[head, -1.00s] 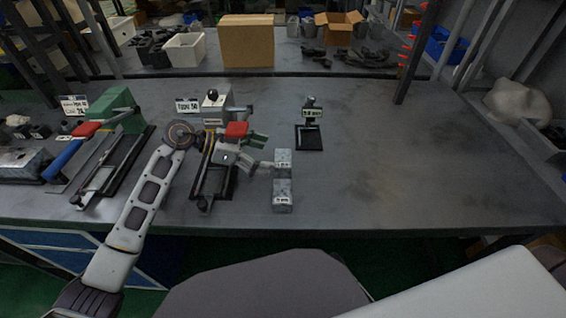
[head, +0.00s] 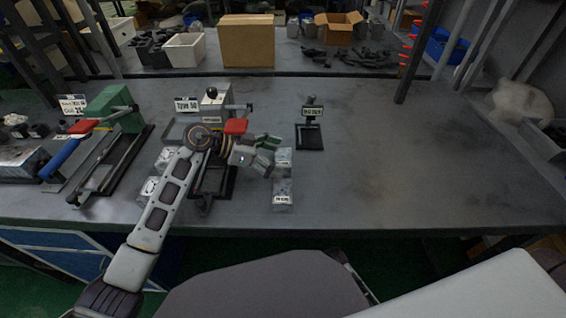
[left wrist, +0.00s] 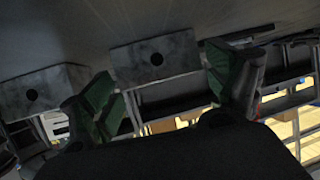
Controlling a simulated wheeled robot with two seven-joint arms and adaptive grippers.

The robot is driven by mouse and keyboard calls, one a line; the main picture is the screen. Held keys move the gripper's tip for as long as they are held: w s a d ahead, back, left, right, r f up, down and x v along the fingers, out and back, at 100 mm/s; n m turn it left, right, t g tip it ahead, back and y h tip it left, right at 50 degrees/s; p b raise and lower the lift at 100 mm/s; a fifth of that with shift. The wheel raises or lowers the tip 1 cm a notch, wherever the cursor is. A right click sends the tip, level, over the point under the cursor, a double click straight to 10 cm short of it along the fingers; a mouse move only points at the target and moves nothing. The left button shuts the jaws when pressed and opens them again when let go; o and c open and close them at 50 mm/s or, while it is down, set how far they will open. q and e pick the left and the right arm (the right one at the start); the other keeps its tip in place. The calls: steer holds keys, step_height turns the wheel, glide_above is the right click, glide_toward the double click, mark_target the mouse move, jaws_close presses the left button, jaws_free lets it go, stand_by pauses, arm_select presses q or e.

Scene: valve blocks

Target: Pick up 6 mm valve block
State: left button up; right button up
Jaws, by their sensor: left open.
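Two small grey valve blocks stand on the right of my left gripper in the head view: a far one (head: 284,157) and a nearer one (head: 283,194). Their labels are too small to read surely. My left gripper (head: 267,153) is open, its green fingertips beside the far block. In the left wrist view, the open fingers (left wrist: 165,88) have one block (left wrist: 155,60) with a dark round hole in the gap between them. Another block (left wrist: 40,90) is outside the left finger. I cannot tell whether any finger touches a block. My right gripper is not in view.
More grey blocks (head: 148,190) lie left of my left arm, partly hidden. A Type 50 sign (head: 187,105) and a red-handled device (head: 236,127) stand close behind the gripper. A small black stand (head: 310,137) is at the back right.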

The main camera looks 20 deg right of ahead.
arm_select(q)
steer(key=shift+d+f, duration=0.15)
steer(key=shift+d, duration=0.1)
stand_by(0.3)
steer(key=c, duration=1.2)
